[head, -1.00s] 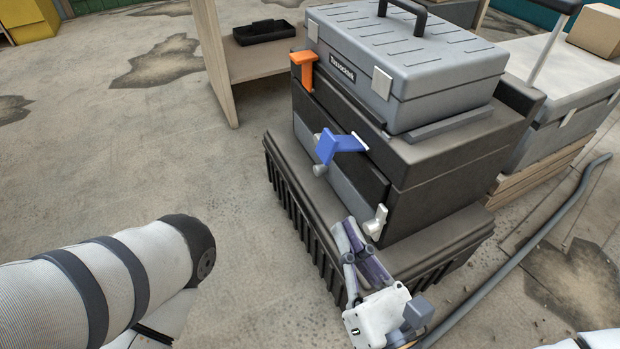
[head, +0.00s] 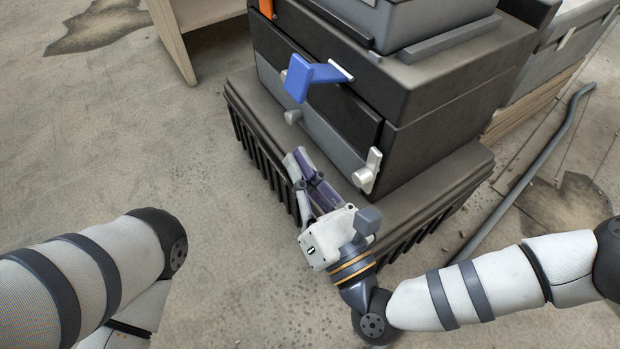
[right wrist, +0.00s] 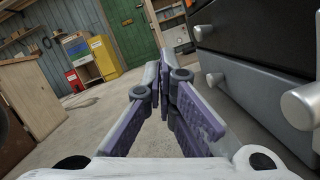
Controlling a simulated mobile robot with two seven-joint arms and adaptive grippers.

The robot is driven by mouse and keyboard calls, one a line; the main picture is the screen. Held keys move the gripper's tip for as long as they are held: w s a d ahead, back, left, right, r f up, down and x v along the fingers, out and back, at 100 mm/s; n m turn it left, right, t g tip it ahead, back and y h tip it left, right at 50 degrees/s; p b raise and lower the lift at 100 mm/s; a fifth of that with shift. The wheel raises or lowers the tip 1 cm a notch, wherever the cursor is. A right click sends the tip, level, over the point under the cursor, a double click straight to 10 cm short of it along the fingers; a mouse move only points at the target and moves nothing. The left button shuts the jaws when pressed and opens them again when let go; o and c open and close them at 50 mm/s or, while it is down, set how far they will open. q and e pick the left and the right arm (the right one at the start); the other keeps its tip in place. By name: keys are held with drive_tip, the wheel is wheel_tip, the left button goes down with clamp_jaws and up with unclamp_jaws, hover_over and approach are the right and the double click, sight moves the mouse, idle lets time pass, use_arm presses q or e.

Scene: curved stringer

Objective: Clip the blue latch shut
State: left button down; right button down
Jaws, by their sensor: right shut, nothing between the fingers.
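The blue latch (head: 298,78) sticks out, open, from the upper front of the dark toolbox unit (head: 330,62); it does not show in the right wrist view. My right gripper (head: 298,158) is shut and empty, below the blue latch and apart from it, in front of the grey lower panel. Its closed fingers also show in the right wrist view (right wrist: 168,65), with the box front to their right. My left gripper is out of view; only my left arm shows.
A pale latch (head: 368,172) stands at the right of the front, and a grey knob (head: 292,117) juts out below the blue latch. An orange latch (head: 266,8) is at the top. The ribbed black base (head: 415,208) projects under the box. Floor at left is clear.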

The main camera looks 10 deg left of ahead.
sight(320, 78)
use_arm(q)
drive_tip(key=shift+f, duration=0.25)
use_arm(e)
drive_tip(key=w+a+r, duration=0.1)
drive_tip(key=w+r, duration=0.3)
drive_tip(key=shift+a+r, duration=0.35)
drive_tip(key=shift+r, duration=0.05)
